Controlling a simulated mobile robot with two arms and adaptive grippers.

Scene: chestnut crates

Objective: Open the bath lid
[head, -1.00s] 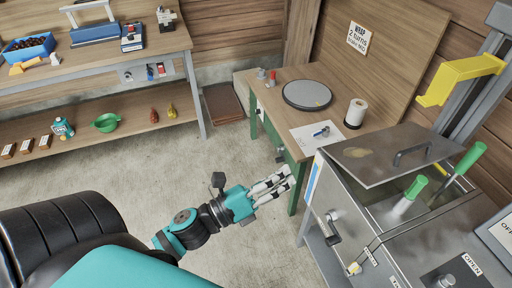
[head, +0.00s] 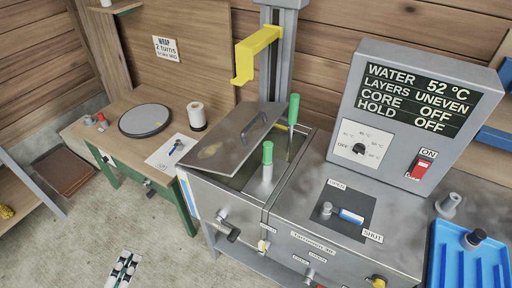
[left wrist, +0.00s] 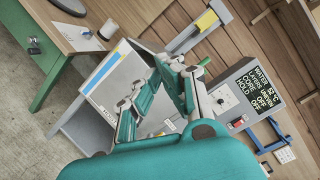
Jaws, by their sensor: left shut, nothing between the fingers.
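My left gripper (head: 122,270) is at the bottom of the head view, low and in front of the bath, apart from the lid and handle. In the left wrist view the gripper (left wrist: 170,68) is shut and empty, and its fingers hide much of the bath. My right gripper is out of view.
A yellow bracket (head: 256,50) on a grey post overhangs behind the lid. A control box (head: 410,115) reads water 52 °C, core off, hold off.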

